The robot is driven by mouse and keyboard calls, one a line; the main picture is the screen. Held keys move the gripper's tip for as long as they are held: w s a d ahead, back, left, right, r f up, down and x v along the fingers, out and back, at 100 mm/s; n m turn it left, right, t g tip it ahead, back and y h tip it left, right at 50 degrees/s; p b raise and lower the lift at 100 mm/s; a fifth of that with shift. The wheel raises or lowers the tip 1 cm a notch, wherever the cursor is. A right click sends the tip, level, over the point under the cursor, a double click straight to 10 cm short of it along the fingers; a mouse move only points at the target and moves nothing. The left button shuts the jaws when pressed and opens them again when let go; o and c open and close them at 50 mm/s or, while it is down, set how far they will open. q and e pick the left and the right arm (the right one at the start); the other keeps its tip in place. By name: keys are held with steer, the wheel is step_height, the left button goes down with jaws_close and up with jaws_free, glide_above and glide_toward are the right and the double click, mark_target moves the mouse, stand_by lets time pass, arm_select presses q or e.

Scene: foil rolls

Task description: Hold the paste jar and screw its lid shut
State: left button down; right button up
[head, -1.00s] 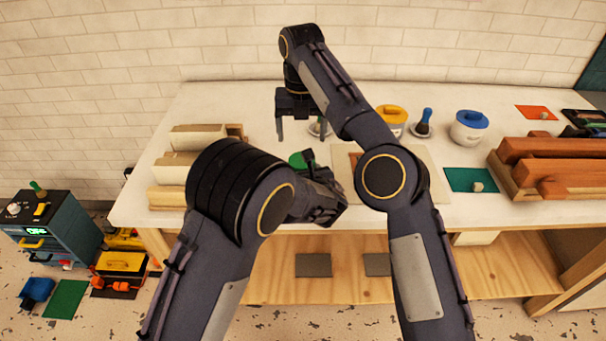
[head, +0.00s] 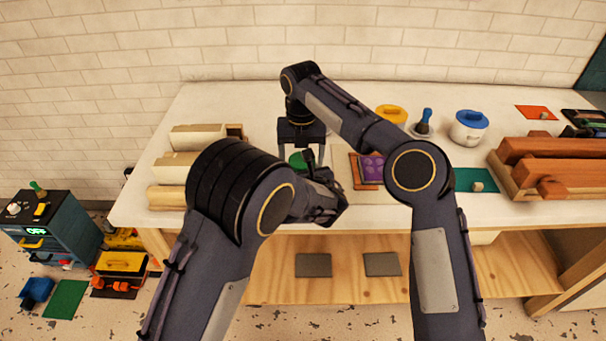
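A green lid (head: 297,160) shows on the table, just left of my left gripper. The jar body under it is hidden by my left arm, so I cannot tell how the lid sits on it. My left gripper (head: 328,196) lies low beside the lid; its fingertips and any grip on the jar are not clear. My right gripper (head: 302,152) points down from above, directly over the green lid. Its two fingers are spread wide, one on each side of the lid, and I see no contact.
A yellow-lidded pot (head: 391,114), a blue brush (head: 425,121) and a blue-lidded pot (head: 469,128) stand behind to the right. A purple block (head: 372,167) lies on a board. Timber (head: 550,155) fills the right; pale blocks (head: 178,167) stand at left.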

steer(key=c, duration=0.9)
steer(key=shift+o, duration=0.2)
steer(key=m, duration=0.3)
steer(key=o, duration=1.1)
steer(key=shift+r, duration=0.1)
steer(key=shift+r, duration=2.2)
steer(key=shift+c, duration=0.5)
